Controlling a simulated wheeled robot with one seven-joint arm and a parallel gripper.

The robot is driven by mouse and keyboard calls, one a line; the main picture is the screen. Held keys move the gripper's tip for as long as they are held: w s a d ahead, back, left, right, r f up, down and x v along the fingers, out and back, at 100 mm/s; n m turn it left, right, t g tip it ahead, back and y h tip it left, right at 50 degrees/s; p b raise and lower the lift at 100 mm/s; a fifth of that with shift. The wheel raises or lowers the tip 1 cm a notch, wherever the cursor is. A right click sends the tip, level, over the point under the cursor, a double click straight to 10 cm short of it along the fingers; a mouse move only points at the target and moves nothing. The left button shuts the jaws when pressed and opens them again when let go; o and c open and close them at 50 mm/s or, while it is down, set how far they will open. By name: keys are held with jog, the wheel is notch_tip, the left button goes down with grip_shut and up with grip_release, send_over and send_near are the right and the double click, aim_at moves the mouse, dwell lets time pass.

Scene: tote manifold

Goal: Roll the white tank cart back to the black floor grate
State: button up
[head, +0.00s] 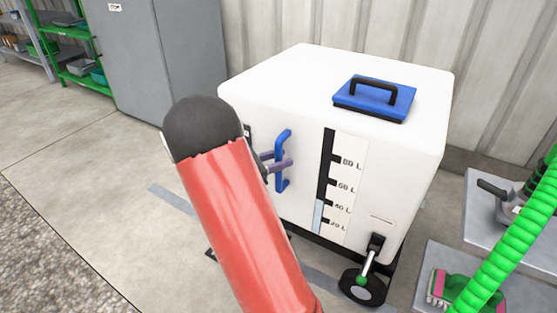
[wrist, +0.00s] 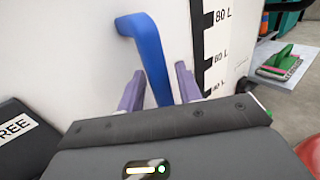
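The white tank cart (head: 290,110) stands in front of me, with a blue lidded grip on top, a level scale and a caster at its front right corner. A blue upright handle (head: 283,150) is on its front face; it also shows in the wrist view (wrist: 150,50). My gripper (head: 276,161) is at this handle. In the wrist view its two purple fingers (wrist: 160,88) stand apart on either side of the handle, with visible gaps. My red arm link hides the cart's lower left. I cannot make out the black floor grate in either view.
A grey cabinet (head: 180,50) and green shelf (head: 72,60) stand at the back left. A corrugated wall is close behind the cart. Grey plates with tools (head: 445,285) and a green hose (head: 525,230) are at right. The floor at left is clear. A dark "FREE" panel (wrist: 18,135) shows at lower left.

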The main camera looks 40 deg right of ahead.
grip_shut()
jog(key=shift+w, duration=0.1)
